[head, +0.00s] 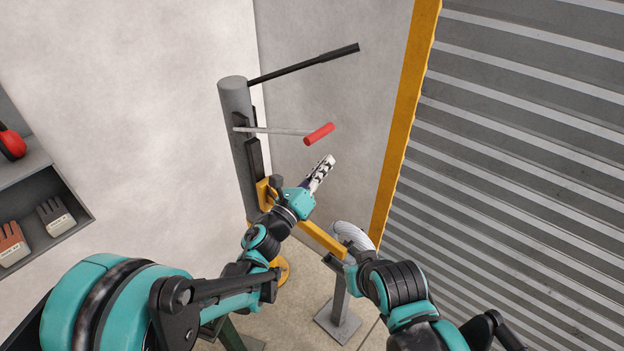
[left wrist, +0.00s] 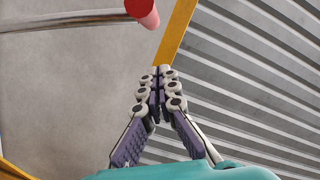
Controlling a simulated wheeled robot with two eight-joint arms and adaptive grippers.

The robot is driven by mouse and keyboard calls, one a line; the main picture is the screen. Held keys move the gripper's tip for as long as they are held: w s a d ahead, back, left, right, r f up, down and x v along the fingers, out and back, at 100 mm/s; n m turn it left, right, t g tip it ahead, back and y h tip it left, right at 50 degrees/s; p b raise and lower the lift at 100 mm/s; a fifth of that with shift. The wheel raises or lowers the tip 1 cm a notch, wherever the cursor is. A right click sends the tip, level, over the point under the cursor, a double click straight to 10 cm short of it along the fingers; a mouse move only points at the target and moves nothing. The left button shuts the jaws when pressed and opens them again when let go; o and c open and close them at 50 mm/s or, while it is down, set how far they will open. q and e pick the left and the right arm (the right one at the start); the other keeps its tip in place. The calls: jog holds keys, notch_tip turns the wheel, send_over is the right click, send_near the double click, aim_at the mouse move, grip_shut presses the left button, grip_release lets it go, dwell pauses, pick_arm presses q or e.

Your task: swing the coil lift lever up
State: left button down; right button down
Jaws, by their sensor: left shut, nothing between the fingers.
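The coil lift lever is a thin grey rod with a red grip (head: 319,133), standing out to the right from the slotted dark post (head: 236,100). In the head view the rod looks about level. In the left wrist view the red grip (left wrist: 144,11) is at the top edge, partly cut off. My left gripper (head: 328,161) is shut and empty, just below the red grip and apart from it. Its fingertips (left wrist: 158,74) meet below the grip in the wrist view. My right gripper (head: 353,237) is lower, at the yellow bar; its fingers cannot be made out.
A black bar (head: 305,66) sticks out from the post top, above the lever. A yellow frame edge (head: 405,105) and a ribbed grey shutter (head: 520,160) stand at right. A shelf (head: 65,225) with gloves is at left. A yellow bar (head: 322,239) runs below the left gripper.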

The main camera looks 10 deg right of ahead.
pick_arm(q)
jog(key=w+r, duration=0.1)
jog(key=w+a+r, duration=0.1)
jog(key=r, duration=0.1)
jog(key=shift+a+r, duration=0.1)
jog(key=shift+r, duration=0.05)
